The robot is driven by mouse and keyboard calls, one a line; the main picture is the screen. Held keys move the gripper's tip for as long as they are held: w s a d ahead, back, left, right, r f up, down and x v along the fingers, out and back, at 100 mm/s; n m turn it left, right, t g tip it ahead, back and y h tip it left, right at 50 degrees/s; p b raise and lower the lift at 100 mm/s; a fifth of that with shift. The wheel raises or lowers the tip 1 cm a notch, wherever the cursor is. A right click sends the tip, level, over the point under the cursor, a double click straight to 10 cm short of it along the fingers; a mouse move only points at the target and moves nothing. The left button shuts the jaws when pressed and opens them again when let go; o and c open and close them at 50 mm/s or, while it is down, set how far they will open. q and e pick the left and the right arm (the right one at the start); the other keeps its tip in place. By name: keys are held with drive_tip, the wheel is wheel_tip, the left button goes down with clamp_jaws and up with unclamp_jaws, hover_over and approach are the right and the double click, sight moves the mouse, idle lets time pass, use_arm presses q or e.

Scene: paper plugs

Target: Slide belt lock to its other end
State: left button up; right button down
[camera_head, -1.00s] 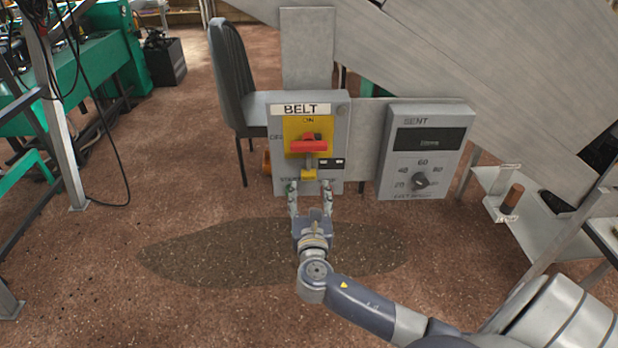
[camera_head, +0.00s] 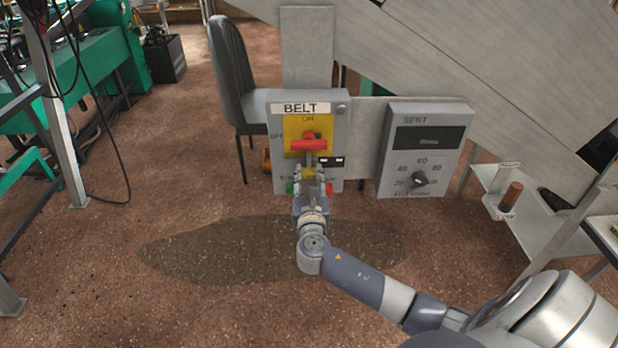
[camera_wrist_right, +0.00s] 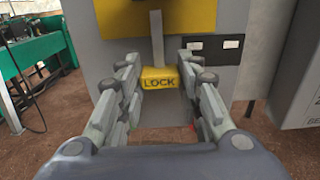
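The belt lock (camera_wrist_right: 159,79) is a yellow block marked LOCK on a thin grey vertical slide below the yellow plate. In the head view the lock (camera_head: 309,172) is partly hidden by my right gripper, low on the slide under the red switch handle (camera_head: 309,144). The grey BELT box (camera_head: 337,126) carries them. My right gripper (camera_head: 312,174) is in front of the box's lower part, open, with one finger on each side of the lock. In the wrist view the fingers of the right gripper (camera_wrist_right: 158,88) stand apart from the lock. My left gripper is not in view.
The grey SENT box (camera_head: 456,160) with a dial stands to the right of the BELT box. A dark chair (camera_head: 232,75) is behind at left. A green machine (camera_head: 100,55) is farther left. The floor in front is clear.

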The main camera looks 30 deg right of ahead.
drive_tip(key=shift+r+p, duration=1.4)
drive_tip(key=shift+p, duration=0.15)
drive_tip(key=c, duration=1.1)
unclamp_jaws()
drive_tip(key=shift+f, duration=0.1)
drive_tip(key=shift+s+a, duration=0.2)
drive_tip(key=v, duration=1.1)
drive_tip(key=shift+s, duration=0.3)
